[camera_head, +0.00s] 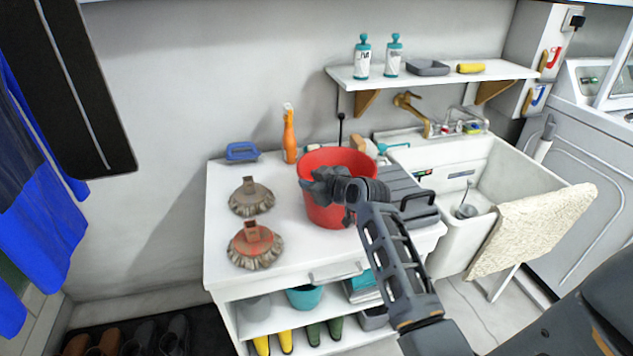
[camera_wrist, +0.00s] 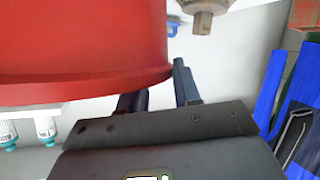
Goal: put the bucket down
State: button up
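The red bucket (camera_head: 345,212) is upright over the white counter (camera_head: 290,225), near its back middle. Whether its base rests on the counter cannot be told, as my arm and gripper cover part of it. My gripper (camera_head: 312,184) is in front of the bucket's left side in the head view. In the wrist view the bucket (camera_wrist: 80,45) fills the upper left. The fingers of my gripper (camera_wrist: 162,88) stand apart with a pale gap between them. One finger goes out of sight behind the bucket's edge and the other lies beside it. Contact is unclear.
Two brush heads (camera_head: 251,197) (camera_head: 255,245) lie left of the bucket. An orange bottle (camera_head: 290,138) and a blue item (camera_head: 242,152) stand behind. A grey case (camera_head: 405,190) is close on the right, beside the sink (camera_head: 480,180).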

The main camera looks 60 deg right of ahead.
jog(key=b+v, duration=0.1)
jog(key=v, duration=1.1)
jog(key=s+a+f+t+y, duration=0.1)
jog(key=s+a+f, duration=0.2)
jog(key=a, duration=0.7)
jog(key=s+a+f+y, duration=0.1)
jog(key=s+a+f, duration=0.15)
jog(key=a, duration=0.75)
jog(key=s+a+r+n+t+y, duration=0.2)
jog(key=s+a+r+y, duration=0.3)
jog(key=s+a, duration=0.8)
notch_tip(320, 180, up, 2)
jog(key=shift+s+a+r+n, duration=0.15)
jog(key=shift+s+a+n, duration=0.15)
jog(key=shift+s+n, duration=0.25)
